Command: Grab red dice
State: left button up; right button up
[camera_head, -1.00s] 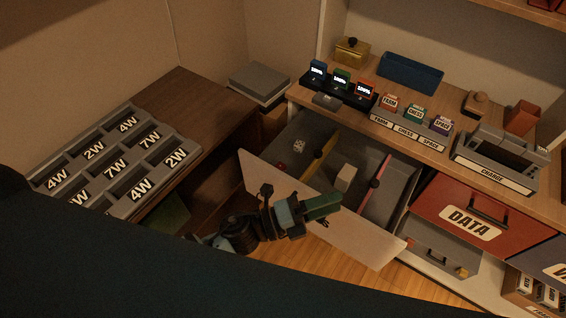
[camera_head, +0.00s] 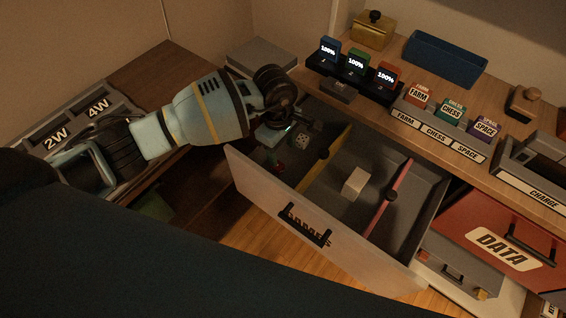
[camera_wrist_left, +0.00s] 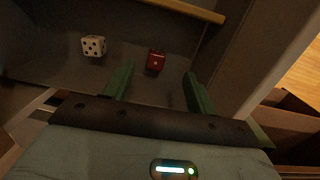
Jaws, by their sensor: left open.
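The red die (camera_wrist_left: 156,60) lies on the grey drawer floor in the left wrist view, just ahead of the gap between my fingers. A white die (camera_wrist_left: 94,46) with black dots lies to its left, outside that gap. My left gripper (camera_wrist_left: 159,72) is open and empty, its two green fingers pointing down into the drawer. In the head view my left gripper (camera_head: 277,132) hangs over the back left compartment of the open drawer (camera_head: 275,205). The white die (camera_head: 303,141) shows there beside it. My right gripper is not in view.
A yellow divider (camera_head: 326,158) and a pink divider (camera_head: 390,193) split the drawer. A pale block (camera_head: 355,182) lies in the middle compartment. The desk above holds lit cards, a card rack (camera_head: 435,130) and a blue box (camera_head: 445,60). A labelled tray (camera_head: 75,120) stands at left.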

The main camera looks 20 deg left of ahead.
pick_arm(q)
jog(key=shift+w+a+f+b, duration=0.35)
jog(key=shift+a+f, duration=0.15)
jog(key=shift+f, duration=0.25)
jog(key=shift+w+a+y, duration=0.3)
jog(key=shift+w+y, duration=0.05)
jog(key=shift+y, duration=0.05)
jog(key=shift+s+f, duration=0.15)
jog(key=shift+f, duration=1.8)
jog(key=shift+s+f, duration=0.1)
jog(key=shift+f, duration=1.8)
jog(key=c, duration=1.1)
jog(key=shift+o, duration=0.2)
notch_tip(320, 180, up, 10)
